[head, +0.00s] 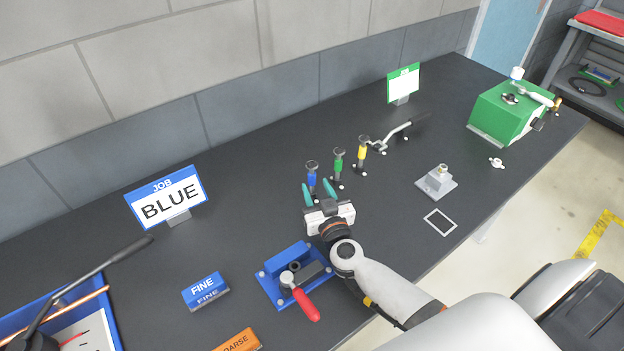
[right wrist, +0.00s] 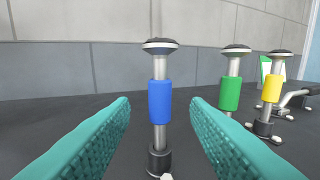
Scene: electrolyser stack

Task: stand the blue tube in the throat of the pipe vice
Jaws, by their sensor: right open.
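The blue tube (head: 312,179) stands upright on a small dark foot on the bench, a metal post with a blue band and a dark cap. In the right wrist view the blue tube (right wrist: 160,102) stands between the two teal fingers of my right gripper (right wrist: 160,125), beyond or at their tips. My right gripper (head: 319,194) is open, with clear gaps on both sides of the tube. The blue pipe vice (head: 290,272) with a red-handled lever sits on the bench in front of the gripper; its round throat (head: 295,265) looks empty. My left gripper is not in view.
Similar green (head: 339,160) and yellow (head: 362,148) tubes stand right of the blue one. A "JOB BLUE" sign (head: 168,198), a FINE block (head: 206,290), a grey fixture (head: 436,183) and a green box (head: 505,112) are on the bench.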

